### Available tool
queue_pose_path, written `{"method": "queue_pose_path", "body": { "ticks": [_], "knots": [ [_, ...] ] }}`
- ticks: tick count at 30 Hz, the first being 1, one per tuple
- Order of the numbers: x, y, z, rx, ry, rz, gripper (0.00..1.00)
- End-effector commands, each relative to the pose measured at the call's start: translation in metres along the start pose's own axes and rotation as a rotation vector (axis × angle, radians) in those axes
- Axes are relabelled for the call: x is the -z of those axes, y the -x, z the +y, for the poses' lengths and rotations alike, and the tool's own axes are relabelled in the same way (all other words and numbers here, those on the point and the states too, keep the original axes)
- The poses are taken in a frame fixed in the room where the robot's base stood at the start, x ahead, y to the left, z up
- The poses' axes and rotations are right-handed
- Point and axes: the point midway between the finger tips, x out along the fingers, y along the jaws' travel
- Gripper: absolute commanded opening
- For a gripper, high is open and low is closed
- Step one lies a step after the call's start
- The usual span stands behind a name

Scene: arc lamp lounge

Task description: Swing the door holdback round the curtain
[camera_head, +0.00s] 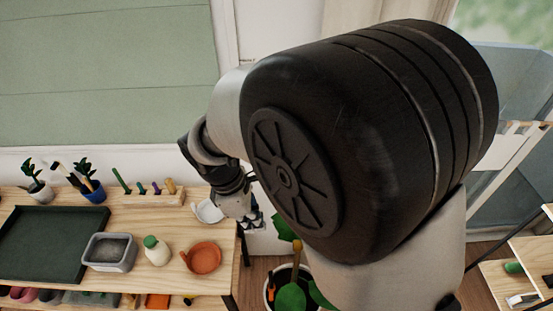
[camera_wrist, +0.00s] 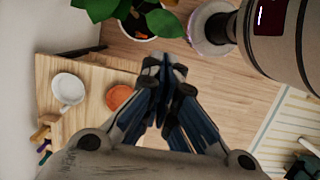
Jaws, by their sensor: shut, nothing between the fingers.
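My gripper (camera_head: 256,222) is at the right end of the wooden bench, near a white dish, and is partly hidden by my arm. In the wrist view my gripper (camera_wrist: 163,62) is shut with nothing between its fingertips, which are over the floor beside the bench. I cannot make out a door holdback or a curtain for certain in either view. My arm covers much of the middle and right of the head view and may hide them.
The bench (camera_head: 130,195) carries a dark tray (camera_head: 45,240), a grey tub (camera_head: 108,252), a bottle (camera_head: 157,250), an orange saucer (camera_head: 203,257) and the white dish (camera_head: 207,211). A potted plant (camera_wrist: 140,22) stands on the floor close by. A wooden shelf (camera_head: 530,255) is at right.

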Motion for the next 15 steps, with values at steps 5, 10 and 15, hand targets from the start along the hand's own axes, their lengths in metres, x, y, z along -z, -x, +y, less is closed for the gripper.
{"method": "queue_pose_path", "body": {
  "ticks": [5, 10, 15],
  "knots": [
    [0.001, -0.001, 0.0, 0.0, 0.008, -0.002, 0.0],
    [0.001, -0.001, 0.0, 0.001, 0.006, -0.002, 0.0],
    [0.001, -0.014, 0.0, 0.002, 0.005, -0.003, 0.0]
  ]
}}
